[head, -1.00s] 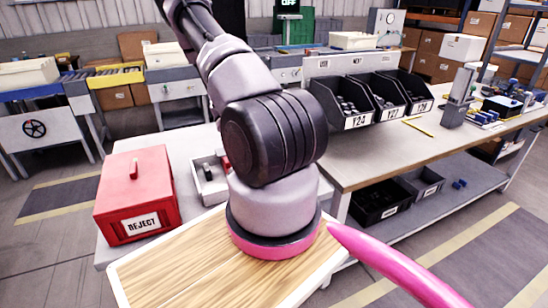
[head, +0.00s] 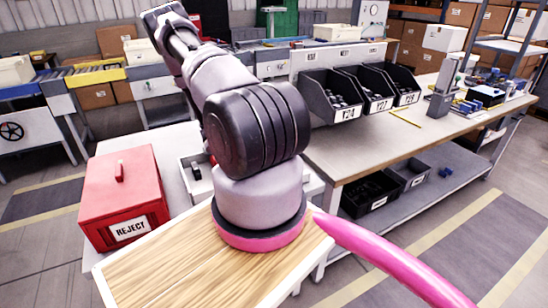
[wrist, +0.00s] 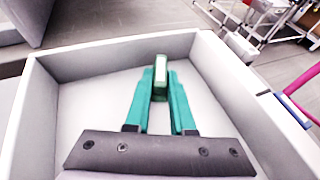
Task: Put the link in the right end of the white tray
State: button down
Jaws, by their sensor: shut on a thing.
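My gripper (wrist: 160,98) has teal fingers, shut on a small pale green link (wrist: 161,73) at their tips. The link stands up between the fingertips in the wrist view. The white tray (wrist: 42,105) surrounds the fingers in that view, and the link shows against its far wall. I cannot tell whether the link touches the floor or the wall. In the head view the tray (head: 203,191) is partly hidden behind my arm, and the gripper and link are hidden.
A red REJECT box (head: 122,195) stands left of the tray. A wooden board (head: 165,262) with a pale rim lies in front. Black bins (head: 330,97) stand on the workbench (head: 365,150) to the right. A pink curved tube (head: 390,262) crosses the lower right.

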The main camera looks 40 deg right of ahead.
jog(key=shift+f, duration=0.1)
jog(key=c, duration=0.8)
grip_release()
jog(key=shift+o, duration=0.2)
